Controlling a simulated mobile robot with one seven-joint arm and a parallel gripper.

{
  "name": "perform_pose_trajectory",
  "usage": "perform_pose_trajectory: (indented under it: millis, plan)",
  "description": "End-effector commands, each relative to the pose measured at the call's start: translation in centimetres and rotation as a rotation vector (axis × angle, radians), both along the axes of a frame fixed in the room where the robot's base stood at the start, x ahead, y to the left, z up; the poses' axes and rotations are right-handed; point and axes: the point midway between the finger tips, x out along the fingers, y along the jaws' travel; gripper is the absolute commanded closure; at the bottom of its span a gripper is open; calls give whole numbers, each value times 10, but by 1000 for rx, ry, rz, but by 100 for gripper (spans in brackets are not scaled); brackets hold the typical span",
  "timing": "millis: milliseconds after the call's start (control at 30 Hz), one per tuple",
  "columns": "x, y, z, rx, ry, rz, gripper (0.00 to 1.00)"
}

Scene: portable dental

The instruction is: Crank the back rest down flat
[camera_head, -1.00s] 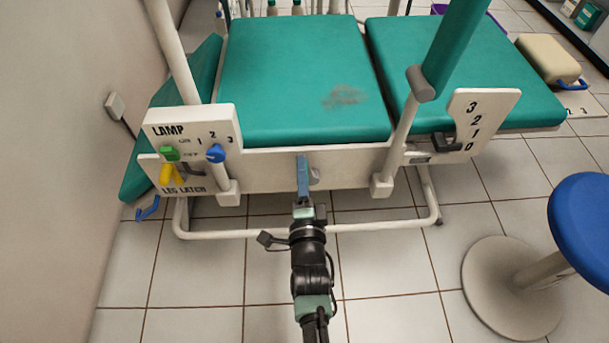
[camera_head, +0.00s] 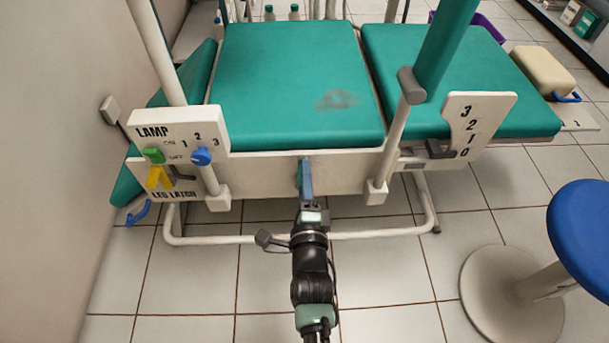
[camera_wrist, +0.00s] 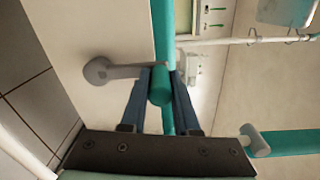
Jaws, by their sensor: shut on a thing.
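The back rest (camera_head: 470,80) is the green panel on the right in the head view; it looks nearly level with the seat (camera_head: 290,75). Beside it a white plate (camera_head: 478,125) is marked 3, 2, 1, 0, with a dark pointer (camera_head: 438,150) low near the 0. My gripper (camera_head: 305,178) is at the chair's near side panel. In the wrist view, its blue fingers (camera_wrist: 162,90) are shut on the green handle (camera_wrist: 160,88) of the grey crank (camera_wrist: 98,71). In the head view my fingers hide the crank.
A switch box (camera_head: 178,145) with a lamp dial and yellow leg latch is left of my gripper. A post (camera_head: 405,120) with a raised green arm rest (camera_head: 450,45) stands on the right. A blue stool (camera_head: 585,230) is at far right.

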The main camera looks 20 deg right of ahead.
Motion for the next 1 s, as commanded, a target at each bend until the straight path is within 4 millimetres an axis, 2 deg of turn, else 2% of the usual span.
perform_pose_trajectory:
  millis: [67,100,233,533,667,767,1000]
  plan:
    - [-1,-3,-1,2,0,-7,100]
    - [-1,-4,-1,2,0,-7,63]
    - [-1,-3,0,1,0,-5,40]
    - [-1,-1,0,0,0,-2,40]
    - [-9,2,1,0,1,-2,40]
    - [-24,6,1,-1,5,-1,40]
    - [-72,19,2,0,5,-2,40]
